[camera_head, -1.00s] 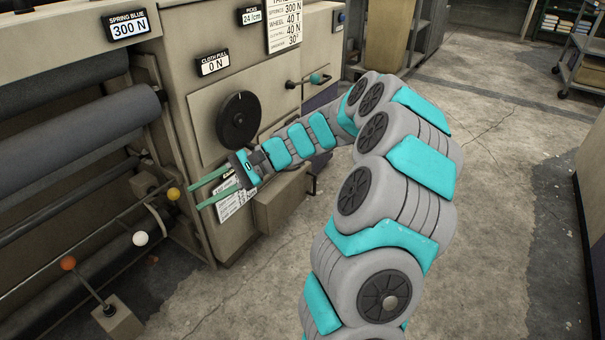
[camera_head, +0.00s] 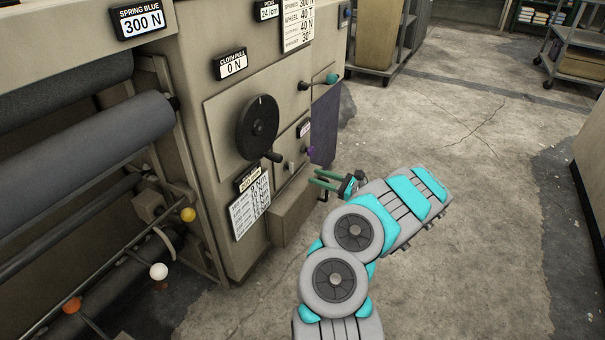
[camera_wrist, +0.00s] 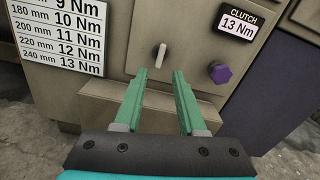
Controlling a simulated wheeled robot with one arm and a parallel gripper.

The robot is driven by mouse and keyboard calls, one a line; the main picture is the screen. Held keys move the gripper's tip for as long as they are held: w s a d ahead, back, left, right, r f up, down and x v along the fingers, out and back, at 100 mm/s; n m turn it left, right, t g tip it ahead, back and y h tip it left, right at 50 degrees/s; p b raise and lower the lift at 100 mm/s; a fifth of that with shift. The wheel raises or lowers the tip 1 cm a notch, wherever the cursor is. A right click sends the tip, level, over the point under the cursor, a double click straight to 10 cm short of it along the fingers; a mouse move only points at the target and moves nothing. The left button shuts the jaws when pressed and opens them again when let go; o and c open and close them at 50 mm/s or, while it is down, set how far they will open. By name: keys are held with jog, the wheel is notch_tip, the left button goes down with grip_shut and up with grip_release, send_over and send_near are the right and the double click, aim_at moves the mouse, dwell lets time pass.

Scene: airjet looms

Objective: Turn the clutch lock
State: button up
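In the wrist view a small pale lever (camera_wrist: 160,55) stands upright on the beige machine panel, and a purple hexagonal knob (camera_wrist: 220,73) is to its right. Neither is labelled as the lock; a sign reading "CLUTCH 13 Nm" (camera_wrist: 240,22) is above the knob. My gripper (camera_wrist: 162,76) is open and empty, its green fingers pointing at the panel. The lever appears just beyond the gap between the fingertips, apart from both. In the head view my gripper (camera_head: 320,179) is right of the panel's lower part, near the lever (camera_head: 291,166) and knob (camera_head: 310,151).
A black handwheel (camera_head: 258,128) with a handle is on the panel, left of the lever. A torque chart (camera_head: 249,208) hangs lower left. A beige box (camera_head: 293,205) juts out below.

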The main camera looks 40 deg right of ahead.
aim_at(293, 169)
jog(key=shift+b+x, duration=1.15)
jog(key=shift+x, duration=2.85)
jog(key=shift+c, duration=0.4)
grip_shut()
jog(key=shift+f, duration=0.1)
